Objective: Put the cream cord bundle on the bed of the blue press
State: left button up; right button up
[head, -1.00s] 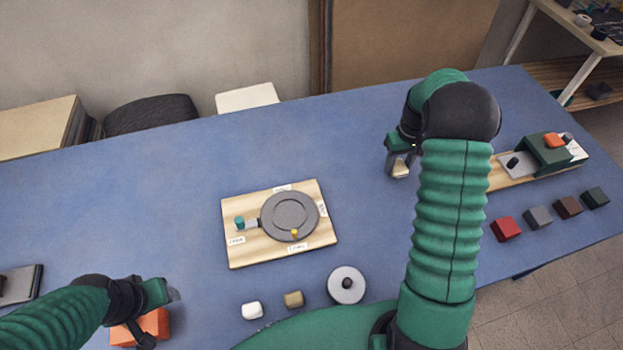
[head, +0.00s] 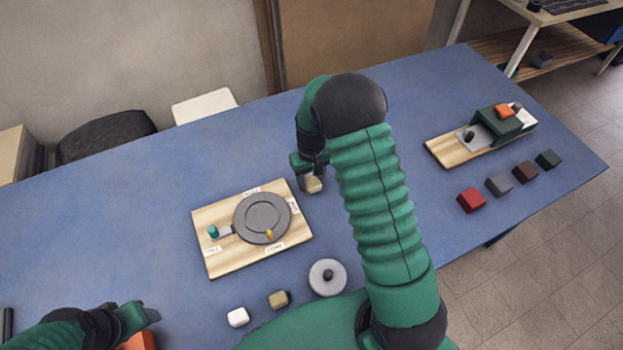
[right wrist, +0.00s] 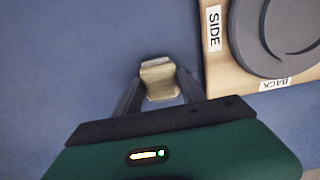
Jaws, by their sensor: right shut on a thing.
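My right gripper (head: 312,172) is shut on a small cream, grey-ended bundle (head: 314,184). In the right wrist view the bundle (right wrist: 157,80) sits between the fingers, over bare blue tabletop beside the labelled board. I cannot tell whether it touches the table. I see no press that is clearly blue. A dark green press-like device (head: 497,125) with an orange top block stands on a wooden base at the right, with a grey plate (head: 478,139) at its left. My left gripper (head: 145,314) is above an orange block (head: 138,341) at the lower left; its fingers are unclear.
A wooden board (head: 225,262) bears a round grey plate (head: 262,216), a teal knob and a yellow pointer. White (head: 237,317) and tan (head: 278,299) pieces and a grey disc (head: 327,277) lie in front. Several coloured blocks (head: 499,186) line the right. The table between board and press is partly hidden by my arm.

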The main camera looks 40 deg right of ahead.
jog(key=shift+a, duration=0.1)
jog(key=o, duration=1.5)
jog(key=shift+c, duration=0.2)
